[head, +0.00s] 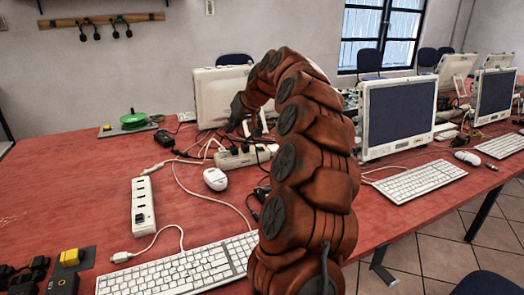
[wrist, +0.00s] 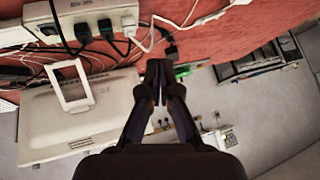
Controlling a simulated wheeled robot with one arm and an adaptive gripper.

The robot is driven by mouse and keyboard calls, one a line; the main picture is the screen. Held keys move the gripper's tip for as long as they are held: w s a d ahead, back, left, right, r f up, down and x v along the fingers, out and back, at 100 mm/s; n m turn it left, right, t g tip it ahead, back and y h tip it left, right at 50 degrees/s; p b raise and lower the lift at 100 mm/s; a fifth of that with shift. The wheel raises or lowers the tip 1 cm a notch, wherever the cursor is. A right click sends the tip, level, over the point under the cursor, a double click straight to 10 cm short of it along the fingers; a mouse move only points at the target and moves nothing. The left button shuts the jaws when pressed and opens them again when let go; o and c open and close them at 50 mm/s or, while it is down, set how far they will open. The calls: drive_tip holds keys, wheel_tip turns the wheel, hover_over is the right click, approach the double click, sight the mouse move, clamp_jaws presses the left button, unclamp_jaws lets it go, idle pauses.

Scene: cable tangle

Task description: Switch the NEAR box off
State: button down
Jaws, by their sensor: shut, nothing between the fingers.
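Two white socket boxes lie on the red table. One box (head: 143,203), the one nearer me in the head view, has a row of sockets and a dark part near its front end. The other box (head: 245,157) is farther back, with plugs and cables in it. In the wrist view a socket box (wrist: 88,18) with black and white plugs and a small label shows at the top left; the label is unreadable. My gripper (head: 233,122) is shut and empty, apart from the nearer box.
Loose cables (head: 190,185) run between the boxes. A white mouse (head: 215,179), a keyboard (head: 185,268) and a yellow-topped block (head: 71,257) lie nearby. Monitors (head: 398,115) stand on the right; another screen's back (head: 212,92) is behind my gripper. The table's left middle is clear.

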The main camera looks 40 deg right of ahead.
drive_tip(key=s+d+f+m+t+h+b, duration=0.1)
drive_tip(key=s+d+f+m+h, duration=0.1)
drive_tip(key=d, duration=1.5)
drive_tip(key=shift+s+d+f+h+b, duration=0.2)
drive_tip(key=shift+f+h+b, duration=0.2)
drive_tip(key=shift+f, duration=0.25)
hover_over(260, 148)
drive_tip(key=s, duration=0.1)
drive_tip(key=shift+s+d+f, duration=0.1)
drive_tip(key=shift+d+f, duration=0.05)
drive_tip(key=shift+f, duration=1.6)
drive_tip(key=shift+s+d+f, duration=0.1)
drive_tip(key=shift+d+f, duration=0.05)
drive_tip(key=shift+f, duration=1.6)
drive_tip(key=shift+w+a+f, duration=0.1)
drive_tip(key=shift+a+f, duration=0.1)
drive_tip(key=shift+f, duration=0.8)
drive_tip(key=shift+a+f, duration=0.15)
drive_tip(key=shift+f, duration=0.85)
drive_tip(key=shift+b, duration=0.3)
